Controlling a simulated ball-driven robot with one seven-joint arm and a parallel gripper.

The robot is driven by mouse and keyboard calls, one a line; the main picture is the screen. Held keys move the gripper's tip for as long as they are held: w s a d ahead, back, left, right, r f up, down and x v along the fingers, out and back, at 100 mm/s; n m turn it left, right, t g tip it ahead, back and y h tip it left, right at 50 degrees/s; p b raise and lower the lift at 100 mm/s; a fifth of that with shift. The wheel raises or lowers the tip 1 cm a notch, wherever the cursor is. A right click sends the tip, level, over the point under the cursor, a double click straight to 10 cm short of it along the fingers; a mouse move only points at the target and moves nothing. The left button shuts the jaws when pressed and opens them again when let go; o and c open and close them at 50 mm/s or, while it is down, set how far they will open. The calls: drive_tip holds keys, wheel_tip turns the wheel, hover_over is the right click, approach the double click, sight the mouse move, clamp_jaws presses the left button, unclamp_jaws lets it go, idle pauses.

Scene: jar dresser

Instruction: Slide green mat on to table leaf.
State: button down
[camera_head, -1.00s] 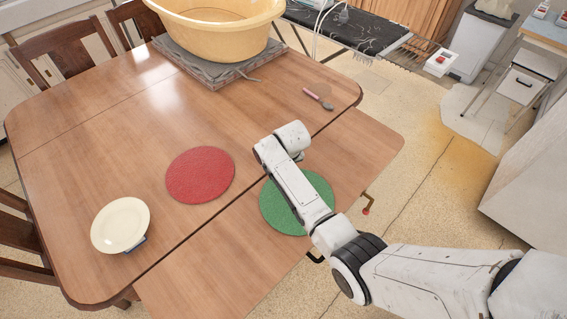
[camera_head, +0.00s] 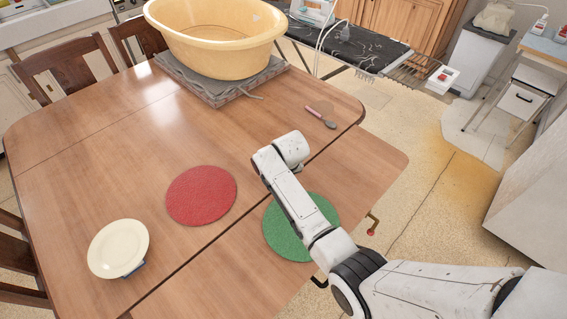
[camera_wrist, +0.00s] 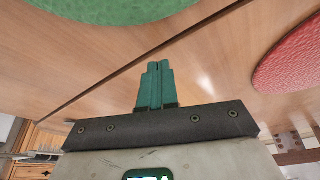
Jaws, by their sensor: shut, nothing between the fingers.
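The round green mat (camera_head: 281,235) lies flat on the table leaf (camera_head: 375,165), right of the dark seam, partly covered by my arm. My gripper's wrist end hangs over the table just beyond the mat; its fingers are hidden there. In the wrist view my gripper (camera_wrist: 155,78) shows its teal fingers shut and empty, pointing towards the tabletop near the seam. The green mat's edge (camera_wrist: 110,10) shows at the top of that view, apart from the fingers.
A red round mat (camera_head: 201,196) and a cream plate (camera_head: 117,247) lie on the main tabletop (camera_head: 110,165). The red mat also shows in the wrist view (camera_wrist: 297,58). A small spoon-like utensil (camera_head: 321,117) lies near the right edge.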

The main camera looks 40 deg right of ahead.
drive_tip(key=d+v, duration=0.1)
drive_tip(key=v, duration=0.7)
drive_tip(key=shift+s+a+r, duration=0.2)
drive_tip(key=shift+a+r, duration=0.05)
drive_tip(key=shift+a, duration=0.15)
